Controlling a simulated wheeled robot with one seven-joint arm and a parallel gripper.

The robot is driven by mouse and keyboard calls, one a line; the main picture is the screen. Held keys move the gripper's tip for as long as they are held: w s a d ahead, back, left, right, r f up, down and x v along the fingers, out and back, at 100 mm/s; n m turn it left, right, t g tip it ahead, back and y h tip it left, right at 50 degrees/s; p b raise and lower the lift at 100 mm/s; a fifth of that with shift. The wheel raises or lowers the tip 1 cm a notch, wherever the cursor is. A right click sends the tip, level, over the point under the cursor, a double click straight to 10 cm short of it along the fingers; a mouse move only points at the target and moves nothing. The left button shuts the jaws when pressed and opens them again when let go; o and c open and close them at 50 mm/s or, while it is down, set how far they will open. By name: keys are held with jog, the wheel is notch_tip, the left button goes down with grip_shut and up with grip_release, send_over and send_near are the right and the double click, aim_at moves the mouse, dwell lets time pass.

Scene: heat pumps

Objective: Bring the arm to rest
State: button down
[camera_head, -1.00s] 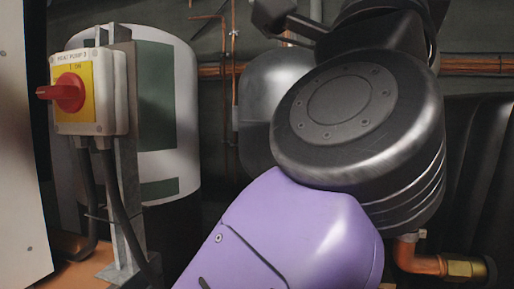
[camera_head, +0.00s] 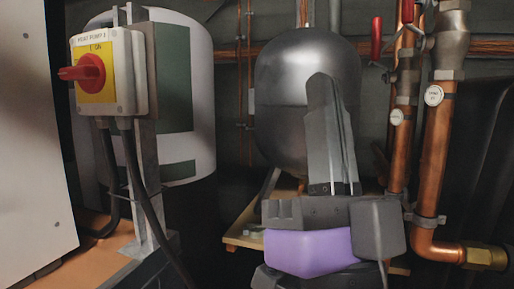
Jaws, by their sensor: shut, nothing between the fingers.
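My gripper (camera_head: 322,82) is in the lower middle of the head view, with its grey tapered fingers pointing up. The fingers look closed together, with nothing seen between them. Below them are my dark gripper body and a purple part of my arm (camera_head: 310,251). In the picture, the fingers overlap the front of a grey metal tank (camera_head: 290,75). I see no contact, but the exact gap cannot be told. The rest of my arm is out of view below.
At left, a grey switch box (camera_head: 138,80) with a red handle (camera_head: 85,73) on yellow stands on a metal post before a white cylinder (camera_head: 200,70). Copper pipes (camera_head: 433,150) with red-handled valves stand at right. A white panel (camera_head: 30,150) borders the far left.

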jog(key=s+d+f+n+g+y, duration=0.2)
jog(key=f+n+g, duration=0.1)
jog(key=f, duration=0.7)
jog(key=s+d+f+n+g+y, duration=0.1)
jog(key=d+f+n+g+y, duration=0.15)
jog(key=f, duration=0.85)
jog(key=s+d+f+n+g+y, duration=0.1)
jog(key=s+f+n+g, duration=0.2)
jog(key=f, duration=0.7)
jog(key=s+d+f+m+g+h, duration=0.2)
jog(key=s+d+f+g+h, duration=0.1)
jog(key=s+f, duration=0.7)
jog(key=s+d+f+m+g+h, duration=0.1)
jog(key=s+d+f+g+h, duration=0.3)
jog(key=s+f, duration=0.6)
jog(key=shift+d+m, duration=0.35)
jog(key=shift+d, duration=0.4)
